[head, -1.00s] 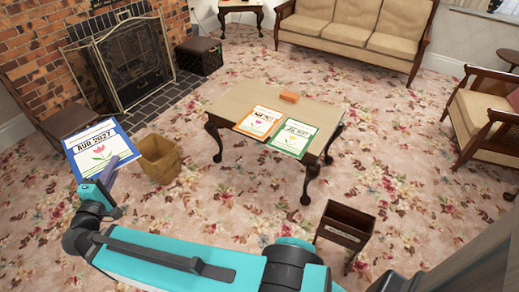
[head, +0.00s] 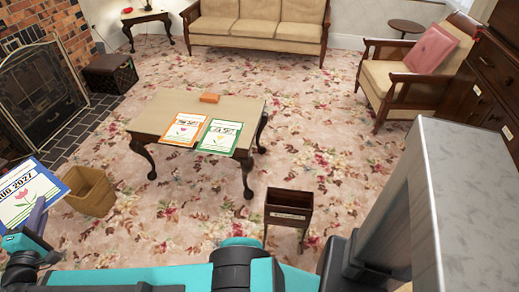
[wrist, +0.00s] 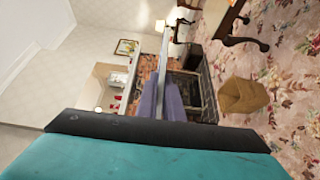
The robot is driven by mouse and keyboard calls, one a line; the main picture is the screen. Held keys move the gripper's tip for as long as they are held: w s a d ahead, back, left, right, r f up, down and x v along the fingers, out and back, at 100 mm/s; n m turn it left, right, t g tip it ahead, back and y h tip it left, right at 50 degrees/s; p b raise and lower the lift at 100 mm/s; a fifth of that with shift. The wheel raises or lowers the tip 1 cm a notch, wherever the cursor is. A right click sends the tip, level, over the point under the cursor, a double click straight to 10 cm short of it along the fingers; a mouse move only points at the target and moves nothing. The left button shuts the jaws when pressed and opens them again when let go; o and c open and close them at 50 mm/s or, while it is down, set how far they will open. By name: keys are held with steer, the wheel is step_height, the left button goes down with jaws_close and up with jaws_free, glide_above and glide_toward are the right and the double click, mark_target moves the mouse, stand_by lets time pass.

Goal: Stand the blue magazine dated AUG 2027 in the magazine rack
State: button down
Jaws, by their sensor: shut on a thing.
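The blue-bordered magazine (head: 22,205) marked AUG 2027, with a pink flower, is at the left edge of the head view, partly cut off. My gripper (head: 40,213) is shut on its lower part and holds it up, cover facing the camera. In the wrist view the magazine (wrist: 163,70) shows as a thin edge between the purple fingers of my gripper (wrist: 163,100). The dark wooden magazine rack (head: 288,212) stands on the carpet at lower middle right, well apart from my gripper. It has an open top and a pale label; its inside is hard to make out.
A low table (head: 165,108) holds an orange magazine (head: 182,131), a green magazine (head: 218,136) and a small orange block (head: 209,98). A tan bin (head: 91,190) stands beside the held magazine. An armchair (head: 400,80) stands at right. Carpet between table and rack is clear.

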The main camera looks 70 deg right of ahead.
steer(key=s+d+f+m+g, duration=0.15)
steer(key=s+d+g, duration=0.25)
steer(key=d, duration=0.7)
steer(key=s+d+f+m+g, duration=0.1)
steer(key=s+d+f+g, duration=0.15)
steer(key=d, duration=0.85)
steer(key=s+d+f+m+g, duration=0.1)
steer(key=s+d+g, duration=0.35)
steer(key=d, duration=0.65)
steer(key=s+d+f+g+y, duration=0.3)
steer(key=s+d+g+y, duration=0.15)
steer(key=s+d, duration=1.05)
steer(key=s+d+f+g+y, duration=0.1)
steer(key=s+d+y, duration=0.1)
steer(key=s, duration=0.9)
steer(key=s+d+f+m+g+y, duration=0.1)
steer(key=s+d, duration=0.4)
steer(key=s, duration=0.7)
steer(key=s+d+f+g+y, duration=0.1)
steer(key=s+d+f+y, duration=0.2)
steer(key=s, duration=0.9)
steer(key=shift+d+m+y, duration=0.35)
steer(key=shift+d+y, duration=0.35)
steer(key=shift+y, duration=0.45)
steer(key=shift+s+f+b, duration=0.1)
steer(key=shift+f+b, duration=0.1)
steer(key=shift+b, duration=0.25)
step_height(320, 180, down, 13)
steer(key=b, duration=0.7)
steer(key=shift+f, duration=0.2)
